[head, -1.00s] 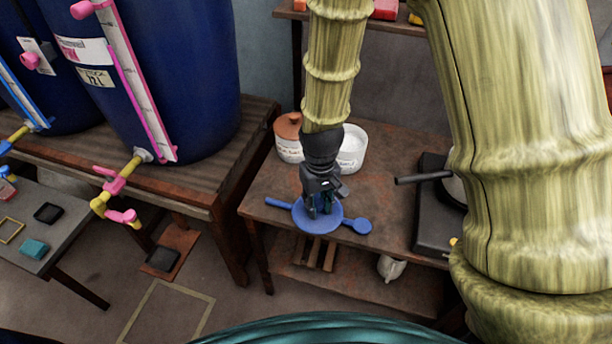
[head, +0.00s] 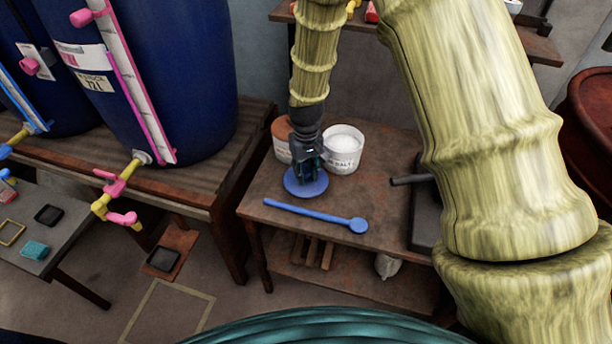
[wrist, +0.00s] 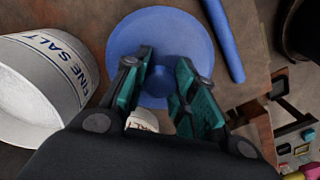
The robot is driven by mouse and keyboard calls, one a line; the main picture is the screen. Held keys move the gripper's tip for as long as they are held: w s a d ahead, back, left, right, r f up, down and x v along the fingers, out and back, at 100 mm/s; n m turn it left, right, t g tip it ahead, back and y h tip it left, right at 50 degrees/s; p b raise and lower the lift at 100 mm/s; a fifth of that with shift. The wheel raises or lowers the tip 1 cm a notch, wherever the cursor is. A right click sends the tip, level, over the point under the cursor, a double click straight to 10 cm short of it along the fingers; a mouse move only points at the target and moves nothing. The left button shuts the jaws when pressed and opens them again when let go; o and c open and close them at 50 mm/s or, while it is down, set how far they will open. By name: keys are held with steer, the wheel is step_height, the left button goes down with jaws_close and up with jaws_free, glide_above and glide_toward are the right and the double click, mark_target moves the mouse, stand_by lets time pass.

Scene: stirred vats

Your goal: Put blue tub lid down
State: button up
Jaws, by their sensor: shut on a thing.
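The blue tub lid (head: 300,191) is a round disc with a small knob, low over the wooden bench left of the open white salt tub (head: 343,158). My gripper (head: 309,178) points down and is shut on the lid's knob. In the wrist view the lid (wrist: 190,32) lies beyond my fingers (wrist: 165,78), its knob between their tips. I cannot tell whether the lid touches the bench. The salt tub, marked "FINE SALT" (wrist: 62,65), stands close by, full of white grains.
A blue long-handled spoon (head: 315,215) lies in front of the lid. A tub with a terracotta-coloured top (head: 281,130) stands behind, partly hidden by my gripper. A dark hotplate (head: 424,215) is at the right. The bench (head: 380,170) is bare between salt tub and hotplate.

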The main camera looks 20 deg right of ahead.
mark_target(306, 170)
steer(key=shift+f, duration=1.3)
steer(key=shift+f, duration=0.1)
steer(key=o, duration=0.9)
steer(key=shift+r+b, duration=0.5)
steer(key=shift+r, duration=5.6)
steer(key=shift+r, duration=0.1)
